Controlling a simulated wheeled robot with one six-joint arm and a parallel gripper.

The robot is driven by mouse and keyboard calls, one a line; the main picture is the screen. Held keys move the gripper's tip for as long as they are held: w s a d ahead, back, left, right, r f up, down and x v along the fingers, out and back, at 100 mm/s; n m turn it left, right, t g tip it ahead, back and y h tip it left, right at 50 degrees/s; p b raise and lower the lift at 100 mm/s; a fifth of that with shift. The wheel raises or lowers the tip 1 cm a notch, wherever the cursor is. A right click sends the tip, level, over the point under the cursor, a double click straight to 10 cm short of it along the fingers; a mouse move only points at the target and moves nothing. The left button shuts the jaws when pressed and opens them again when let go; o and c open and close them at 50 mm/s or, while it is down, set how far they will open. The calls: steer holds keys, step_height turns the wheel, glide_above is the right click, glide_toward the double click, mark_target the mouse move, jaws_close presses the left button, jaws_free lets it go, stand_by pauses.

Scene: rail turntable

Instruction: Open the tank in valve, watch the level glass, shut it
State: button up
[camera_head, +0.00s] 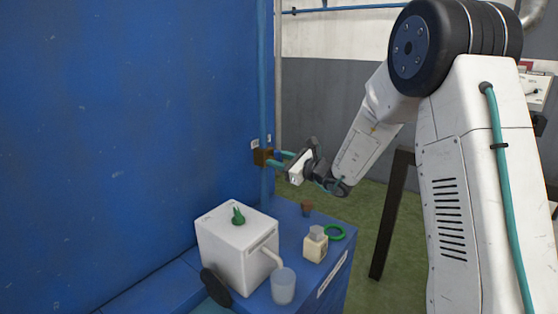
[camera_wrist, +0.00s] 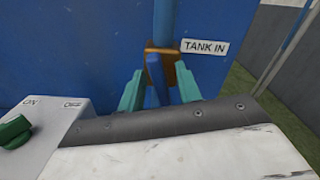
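The tank in valve has a brass-brown body (camera_head: 263,157) on a vertical blue pipe (camera_head: 263,90) along the blue wall. In the wrist view its body (camera_wrist: 149,48) sits beside a TANK IN label (camera_wrist: 205,48), and its blue lever (camera_wrist: 156,82) points toward me. My gripper (camera_head: 276,158) is at the valve. Its teal fingers (camera_wrist: 159,76) are apart, one on each side of the lever, with a visible gap on the right. I cannot tell whether the left finger touches it. I cannot make out a level glass in either view.
Below stands a white box (camera_head: 222,250) with a green knob (camera_head: 238,215) and a spout over a clear cup (camera_head: 283,285). A cream bottle (camera_head: 315,246), a green ring (camera_head: 335,232) and a small brown pot (camera_head: 307,208) share the blue bench (camera_head: 335,268).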

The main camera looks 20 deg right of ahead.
steer(key=v, duration=0.7)
steer(key=shift+s+d, duration=0.2)
steer(key=shift+s, duration=0.05)
steer(key=s+a+f+n+g, duration=0.1)
steer(key=s+a+n+g, duration=0.3)
steer(key=s, duration=0.3)
steer(key=s+a+n+g+y, duration=0.1)
steer(key=s+a+n+g, duration=0.2)
steer(key=s+n+g, duration=0.3)
steer(key=s+a+f+n+g, duration=0.1)
steer(key=s+a+n+g, duration=0.25)
steer(key=s, duration=0.35)
steer(key=s+d+r+n+h, duration=0.1)
steer(key=s+d+n+h, duration=0.2)
steer(key=s, duration=0.4)
steer(key=s+d+r+n+h, duration=0.2)
steer(key=s+d+n+h, duration=0.1)
steer(key=s, duration=0.4)
steer(key=s+d+r+n+h, duration=0.2)
steer(key=s+n+h, duration=0.3)
steer(key=s, duration=0.3)
steer(key=shift+d+n+h, duration=0.3)
steer(key=shift+d+n, duration=0.15)
steer(key=shift+d, duration=0.15)
